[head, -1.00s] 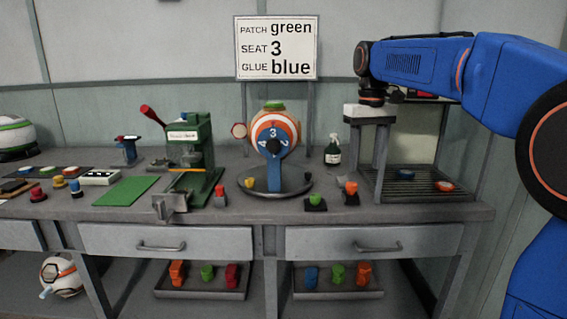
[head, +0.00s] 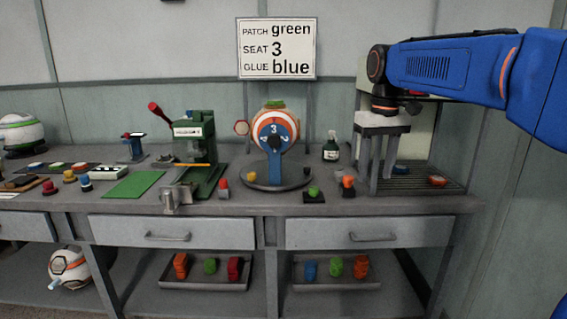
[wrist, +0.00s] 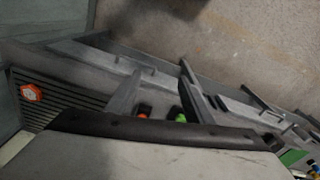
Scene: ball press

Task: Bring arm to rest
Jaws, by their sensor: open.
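My arm reaches in from the right of the head view. My gripper (head: 376,160) hangs below the blue arm, pointing down, with its two grey fingers apart and nothing seen between them. It is in front of the slatted rack (head: 425,184) at the right end of the bench, above the bench top. In the wrist view the pale gripper body (wrist: 150,155) fills the lower part, with the two fingers (wrist: 160,92) reaching outward, well apart.
Small coloured pieces and a dark bottle (head: 331,150) stand near the gripper.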

